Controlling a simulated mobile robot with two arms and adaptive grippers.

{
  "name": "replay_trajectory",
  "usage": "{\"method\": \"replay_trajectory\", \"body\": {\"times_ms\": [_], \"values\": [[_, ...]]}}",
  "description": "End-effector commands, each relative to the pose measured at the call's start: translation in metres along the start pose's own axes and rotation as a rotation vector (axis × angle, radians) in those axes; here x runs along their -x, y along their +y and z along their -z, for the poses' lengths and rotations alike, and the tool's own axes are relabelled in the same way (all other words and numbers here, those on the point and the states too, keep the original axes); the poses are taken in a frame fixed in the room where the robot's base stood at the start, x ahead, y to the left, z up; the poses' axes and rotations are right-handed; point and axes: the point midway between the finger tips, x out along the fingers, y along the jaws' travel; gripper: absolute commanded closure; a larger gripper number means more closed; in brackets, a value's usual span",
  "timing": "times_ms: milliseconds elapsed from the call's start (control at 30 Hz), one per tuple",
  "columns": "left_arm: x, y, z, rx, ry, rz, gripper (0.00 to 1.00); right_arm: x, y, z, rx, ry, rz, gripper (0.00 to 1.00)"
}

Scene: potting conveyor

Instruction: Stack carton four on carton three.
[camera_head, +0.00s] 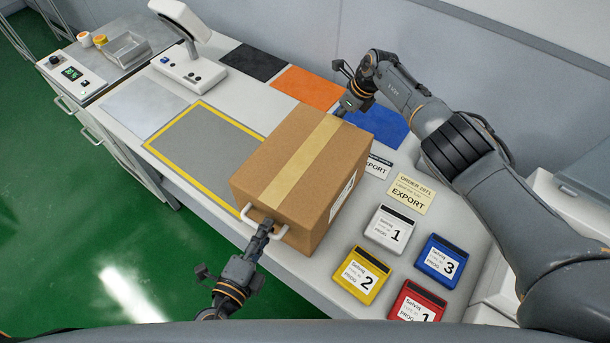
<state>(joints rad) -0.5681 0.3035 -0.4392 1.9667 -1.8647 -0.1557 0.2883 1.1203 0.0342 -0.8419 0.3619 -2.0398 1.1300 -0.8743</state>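A brown cardboard carton (298,172) with a tan tape strip along its top is at the middle of the bench. A white label on its right side is too oblique to read, so I cannot tell its number. It is the only carton in view. My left gripper (264,228) is at the white handle (252,214) on the carton's near end, with its fingers closed on it. My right gripper (347,104) is at the carton's far end; its fingertips are hidden behind the carton. I cannot tell whether the carton rests on the bench or hangs just above it.
A grey mat with a yellow border (187,114) lies clear left of the carton. Black (254,62), orange (307,87) and blue (378,126) mats lie behind. Numbered boxes, including a yellow one (361,275), and an export card (409,192) lie at right. A scale-like device (188,73) stands at back left.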

Motion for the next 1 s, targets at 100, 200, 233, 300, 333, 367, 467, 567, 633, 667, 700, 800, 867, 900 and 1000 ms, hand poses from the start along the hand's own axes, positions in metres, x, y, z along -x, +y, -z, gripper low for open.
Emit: {"method": "replay_trajectory", "body": {"times_ms": [100, 200, 233, 300, 333, 367, 467, 567, 633, 667, 700, 800, 867, 900, 1000], "values": [[-0.0043, 0.0000, 0.0003, 0.000, 0.001, 0.000, 0.82, -0.0039, 0.0010, -0.0001, 0.001, 0.001, -0.001, 0.75], [-0.0059, 0.0000, 0.0003, 0.000, 0.001, 0.000, 0.82, -0.0055, 0.0014, 0.0002, 0.001, 0.002, -0.001, 0.75], [-0.0061, 0.0000, 0.0003, 0.000, 0.001, 0.000, 0.82, -0.0057, 0.0013, 0.0003, 0.001, 0.002, -0.001, 0.75], [-0.0064, 0.0000, 0.0003, 0.000, 0.001, 0.000, 0.82, -0.0060, 0.0013, 0.0005, 0.001, 0.002, -0.001, 0.75], [-0.0064, 0.0000, 0.0004, 0.000, 0.001, 0.000, 0.82, -0.0061, 0.0013, 0.0005, 0.001, 0.002, -0.001, 0.75], [-0.0064, 0.0000, 0.0004, 0.000, 0.001, 0.000, 0.82, -0.0061, 0.0013, 0.0006, 0.001, 0.002, -0.001, 0.75], [-0.0063, 0.0000, 0.0003, 0.000, 0.001, 0.000, 0.82, -0.0060, 0.0013, 0.0006, 0.001, 0.002, -0.001, 0.75], [-0.0062, 0.0000, 0.0003, 0.000, 0.001, 0.000, 0.92, -0.0060, 0.0013, 0.0006, 0.001, 0.002, -0.001, 0.85], [-0.0062, 0.0000, 0.0003, 0.000, 0.001, 0.000, 1.00, -0.0061, 0.0013, 0.0006, 0.001, 0.002, -0.001, 1.00], [-0.0061, 0.0001, 0.0004, 0.000, 0.001, 0.000, 1.00, -0.0060, 0.0013, 0.0006, 0.001, 0.002, -0.001, 1.00], [-0.0061, 0.0001, 0.0004, 0.000, 0.001, -0.001, 1.00, -0.0061, 0.0013, 0.0007, 0.001, 0.002, -0.001, 1.00], [-0.0060, 0.0002, 0.0004, 0.000, 0.001, -0.001, 1.00, -0.0061, 0.0012, 0.0008, 0.002, 0.002, 0.000, 1.00], [-0.0060, 0.0002, 0.0004, 0.000, 0.001, -0.001, 1.00, -0.0061, 0.0012, 0.0008, 0.002, 0.002, 0.000, 1.00], [-0.0059, 0.0002, 0.0004, 0.000, 0.001, -0.001, 1.00, -0.0061, 0.0011, 0.0009, 0.002, 0.002, 0.000, 1.00], [-0.0058, 0.0003, 0.0004, 0.000, 0.001, -0.001, 1.00, -0.0061, 0.0010, 0.0010, 0.002, 0.002, 0.000, 1.00]]}}
